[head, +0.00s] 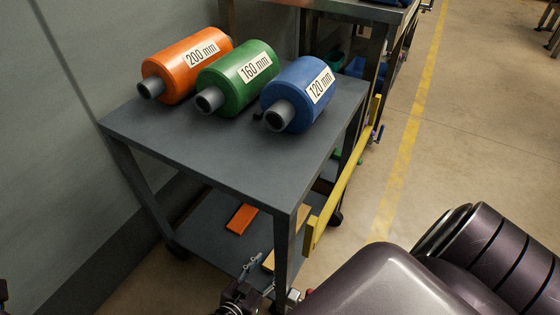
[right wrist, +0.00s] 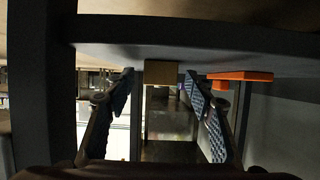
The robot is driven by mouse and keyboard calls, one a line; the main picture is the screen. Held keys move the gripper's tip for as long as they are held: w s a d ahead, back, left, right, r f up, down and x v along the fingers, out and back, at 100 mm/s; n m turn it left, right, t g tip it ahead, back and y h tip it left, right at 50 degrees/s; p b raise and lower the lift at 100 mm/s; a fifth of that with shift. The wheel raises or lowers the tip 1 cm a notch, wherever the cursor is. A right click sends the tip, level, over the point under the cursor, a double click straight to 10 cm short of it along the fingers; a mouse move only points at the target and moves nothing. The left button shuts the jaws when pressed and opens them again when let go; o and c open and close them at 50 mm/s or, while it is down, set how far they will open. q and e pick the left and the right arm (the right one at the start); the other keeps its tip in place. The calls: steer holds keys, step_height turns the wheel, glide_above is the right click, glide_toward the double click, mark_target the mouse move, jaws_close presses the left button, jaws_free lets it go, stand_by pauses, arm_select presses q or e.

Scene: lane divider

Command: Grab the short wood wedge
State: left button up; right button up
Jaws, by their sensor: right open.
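A light wood piece (head: 268,262) lies on the cart's lower shelf, partly hidden by the front leg. More wood (head: 303,215) shows beyond the leg; I cannot tell if it is the same piece. My right gripper (head: 250,268) is low at the shelf's front edge. In the right wrist view, a wood block end (right wrist: 161,72) stands between and beyond the fingertips of my open gripper (right wrist: 158,88), with no visible contact. An orange piece (head: 241,218) lies left of the wood and shows right of the fingers in the wrist view (right wrist: 240,76). My left gripper cannot be made out.
The grey cart top (head: 220,160) carries orange (head: 187,68), green (head: 237,78) and blue (head: 298,93) rollers. A cart leg (head: 283,250) stands close to my right gripper. A yellow bar (head: 345,180) runs along the cart's right side. Open floor (head: 480,160) lies to the right.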

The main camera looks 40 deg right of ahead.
steer(key=shift+c, duration=0.2)
steer(key=c, duration=1)
steer(key=shift+r, duration=0.15)
